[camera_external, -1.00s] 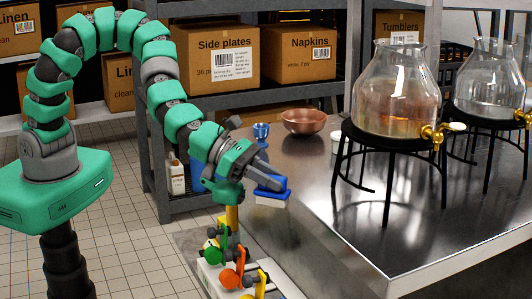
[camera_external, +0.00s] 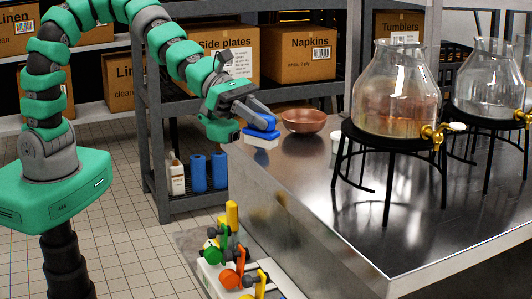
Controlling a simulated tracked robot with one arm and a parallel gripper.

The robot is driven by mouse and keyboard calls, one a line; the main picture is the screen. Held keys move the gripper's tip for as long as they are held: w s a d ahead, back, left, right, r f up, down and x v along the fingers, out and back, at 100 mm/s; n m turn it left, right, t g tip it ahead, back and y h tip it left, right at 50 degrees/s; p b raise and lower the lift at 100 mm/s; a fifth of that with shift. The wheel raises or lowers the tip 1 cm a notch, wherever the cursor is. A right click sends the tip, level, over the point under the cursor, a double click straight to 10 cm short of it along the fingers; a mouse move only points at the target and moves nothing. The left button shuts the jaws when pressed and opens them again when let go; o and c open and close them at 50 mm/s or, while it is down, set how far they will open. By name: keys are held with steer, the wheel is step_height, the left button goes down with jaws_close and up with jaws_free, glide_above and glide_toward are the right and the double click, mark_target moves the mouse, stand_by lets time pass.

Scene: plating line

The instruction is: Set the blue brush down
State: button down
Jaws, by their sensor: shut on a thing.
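The blue brush (camera_external: 260,137) has a blue back and a pale, whitish bristle side facing down. My gripper (camera_external: 256,121) is shut on it from above and behind, at the left end of the steel table (camera_external: 325,187). The brush appears raised near the table's left edge. I cannot tell whether it hangs over the tabletop or just outside it.
Glass dispensers (camera_external: 395,95) on black stands fill the right. The table's front middle is clear.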

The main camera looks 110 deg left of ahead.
steer(key=shift+s+r, duration=0.2)
steer(key=shift+r, duration=0.3)
